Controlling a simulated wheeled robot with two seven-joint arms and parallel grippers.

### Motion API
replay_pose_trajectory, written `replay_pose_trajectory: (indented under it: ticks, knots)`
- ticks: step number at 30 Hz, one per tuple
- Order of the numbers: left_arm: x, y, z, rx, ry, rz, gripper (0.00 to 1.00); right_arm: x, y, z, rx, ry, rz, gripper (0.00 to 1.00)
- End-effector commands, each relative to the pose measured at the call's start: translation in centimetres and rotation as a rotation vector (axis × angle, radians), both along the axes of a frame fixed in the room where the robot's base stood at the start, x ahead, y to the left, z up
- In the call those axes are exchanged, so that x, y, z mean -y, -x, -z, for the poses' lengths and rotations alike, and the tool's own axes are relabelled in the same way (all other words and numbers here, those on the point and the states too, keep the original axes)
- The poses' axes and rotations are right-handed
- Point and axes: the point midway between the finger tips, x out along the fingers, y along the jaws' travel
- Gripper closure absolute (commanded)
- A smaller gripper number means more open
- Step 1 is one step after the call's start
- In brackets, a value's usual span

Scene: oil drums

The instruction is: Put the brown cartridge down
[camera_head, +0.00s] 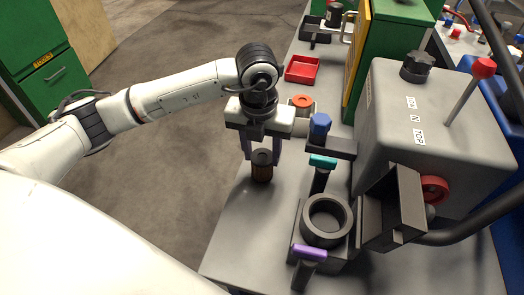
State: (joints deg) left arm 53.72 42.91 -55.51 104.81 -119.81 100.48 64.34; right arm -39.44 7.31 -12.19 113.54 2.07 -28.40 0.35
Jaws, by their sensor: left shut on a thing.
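The brown cartridge (261,172) is a small upright cylinder with a dark top, at the left edge of the grey bench (232,232). My left gripper (262,152) comes down from above and is shut on the cartridge near its top. The cartridge's base looks close to the bench top; I cannot tell whether it touches. My right gripper is not in view.
Right of the cartridge stand a blue-topped part (320,127), a teal-handled tool (322,162), a black ring holder (326,222) and a purple-handled tool (309,253). A grey machine (400,120) fills the right. A red tray (302,69) lies behind. The bench's front-left is clear.

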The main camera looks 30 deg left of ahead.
Motion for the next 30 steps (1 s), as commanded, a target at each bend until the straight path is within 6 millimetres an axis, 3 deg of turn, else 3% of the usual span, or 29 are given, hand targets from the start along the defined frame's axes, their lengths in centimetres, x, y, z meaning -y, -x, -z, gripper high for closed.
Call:
replay_pose_trajectory:
  ticks: [8, 9, 12, 23, 26, 30]
  knots:
    - [0.0, 0.0, 0.3, 0.001, 0.001, 0.0, 0.81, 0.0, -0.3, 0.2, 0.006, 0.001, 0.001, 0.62]
    - [0.0, 0.0, 0.3, 0.001, 0.0, 0.0, 0.56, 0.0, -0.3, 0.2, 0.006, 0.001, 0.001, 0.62]
    - [0.0, 0.0, 0.2, 0.001, 0.0, 0.0, 0.39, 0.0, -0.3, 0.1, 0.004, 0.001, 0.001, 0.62]
    - [0.0, 0.0, -0.3, 0.001, 0.0, 0.0, 0.39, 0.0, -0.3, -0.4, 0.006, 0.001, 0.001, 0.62]
    - [0.1, 0.0, -1.3, 0.004, 0.0, 0.0, 0.39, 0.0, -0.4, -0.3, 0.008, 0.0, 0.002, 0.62]
    - [0.1, 0.2, -4.0, 0.008, 0.001, 0.0, 0.39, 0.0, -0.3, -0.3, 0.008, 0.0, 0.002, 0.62]
